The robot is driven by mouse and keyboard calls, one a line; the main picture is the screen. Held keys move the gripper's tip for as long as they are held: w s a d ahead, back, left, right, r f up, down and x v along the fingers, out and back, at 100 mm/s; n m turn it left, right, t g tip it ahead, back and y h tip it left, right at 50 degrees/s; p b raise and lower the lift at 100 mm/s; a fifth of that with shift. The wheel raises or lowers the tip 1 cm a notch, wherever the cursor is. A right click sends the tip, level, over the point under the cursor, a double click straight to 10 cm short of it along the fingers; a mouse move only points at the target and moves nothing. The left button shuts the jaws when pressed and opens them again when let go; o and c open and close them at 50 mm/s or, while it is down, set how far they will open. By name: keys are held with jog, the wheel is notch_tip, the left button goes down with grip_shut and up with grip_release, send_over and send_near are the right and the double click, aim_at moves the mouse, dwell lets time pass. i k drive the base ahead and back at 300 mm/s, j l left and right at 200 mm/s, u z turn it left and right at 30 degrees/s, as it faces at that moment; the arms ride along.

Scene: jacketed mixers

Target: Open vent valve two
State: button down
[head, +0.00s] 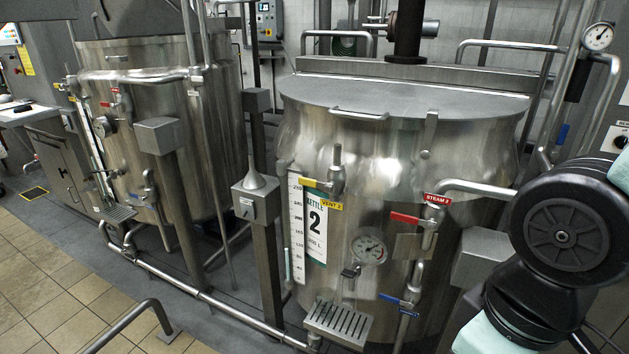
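Kettle 2 (455,148) is a large steel vessel with a flat lid, right of the middle in the head view. Its vent valve (337,172) sits on the upper front, above the white level scale and the "KETTLE 2" label. The valve has a short upright pipe and a yellow lever (310,184) that points left, roughly level, across that pipe. A yellow "VENT 2" tag (331,205) is just below the lever. My arm shows at the right edge, well apart from the valve. My gripper is not in view.
The red steam lever (405,218) and blue lever (395,299) sit on the kettle's front, with a dial gauge (369,249) between. A drip grate (339,321) juts out below. A post with a grey box (256,200) stands left of the valve. Tiled floor (60,300) is clear at lower left.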

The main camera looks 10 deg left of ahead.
aim_at(328, 187)
jog(key=u, duration=1.55)
jog(key=i+l, duration=0.1)
jog(key=i, duration=0.2)
jog(key=i+l, duration=0.1)
jog(key=i, duration=0.2)
